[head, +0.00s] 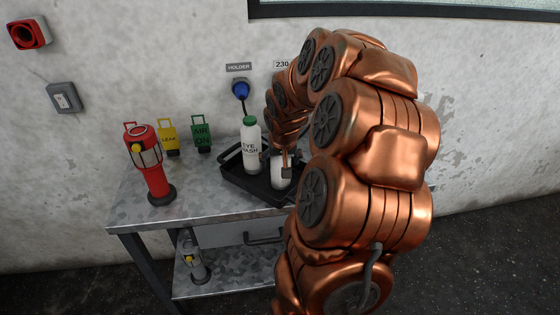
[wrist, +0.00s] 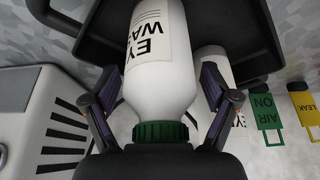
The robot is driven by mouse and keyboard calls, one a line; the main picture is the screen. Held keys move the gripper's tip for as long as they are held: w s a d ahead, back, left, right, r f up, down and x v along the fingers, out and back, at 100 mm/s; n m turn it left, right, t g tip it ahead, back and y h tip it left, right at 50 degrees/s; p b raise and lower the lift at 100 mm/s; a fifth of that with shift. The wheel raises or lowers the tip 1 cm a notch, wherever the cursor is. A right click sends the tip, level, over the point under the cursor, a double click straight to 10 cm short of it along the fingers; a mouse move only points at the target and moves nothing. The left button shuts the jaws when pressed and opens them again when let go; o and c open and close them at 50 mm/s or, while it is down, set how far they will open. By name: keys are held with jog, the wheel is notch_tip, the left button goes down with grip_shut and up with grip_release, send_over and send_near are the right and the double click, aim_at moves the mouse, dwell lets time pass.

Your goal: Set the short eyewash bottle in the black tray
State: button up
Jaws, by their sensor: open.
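The short eyewash bottle (head: 280,175) is white and stands in the black tray (head: 243,187), on its right side. In the wrist view the bottle (wrist: 160,75) shows its label and green cap, with the cap towards my palm. My gripper (head: 286,167) is over it with its fingers (wrist: 158,105) open on either side of the bottle, and a gap shows at the left finger. The arm hides the cap in the head view. A taller eyewash bottle (head: 250,150) with a green cap stands in the tray to the left.
A red lamp (head: 157,178), a yellow tag (head: 169,140) and a green tag (head: 202,136) stand on the metal table (head: 205,220), left of the tray. A pale vented box (wrist: 60,120) shows beside the tray in the wrist view. The table's front left is clear.

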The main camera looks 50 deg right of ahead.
jog(key=b+v, duration=0.1)
jog(key=v, duration=1.1)
jog(key=shift+b, duration=0.35)
jog(key=s+a+f+n+g+y, duration=0.1)
jog(key=s+a+f+n, duration=0.1)
jog(key=a, duration=0.7)
jog(key=s+a+f+n+g+y, duration=0.1)
jog(key=s+a+n, duration=0.15)
jog(key=a, duration=0.65)
jog(key=s+a+f+n+g, duration=0.1)
jog(key=s+a+f, duration=0.1)
jog(key=s+a, duration=0.4)
jog(key=s+a+f+n+g, duration=0.2)
jog(key=s+a, duration=0.4)
jog(key=s, duration=0.3)
jog(key=shift+s+a+f+y, duration=0.15)
jog(key=shift+s+f+y, duration=0.25)
jog(key=shift+f, duration=0.1)
notch_tip(320, 180, up, 8)
jog(key=p, duration=0.7)
jog(key=shift+f+p, duration=0.15)
jog(key=shift+p, duration=0.2)
jog(key=shift+w, duration=0.1)
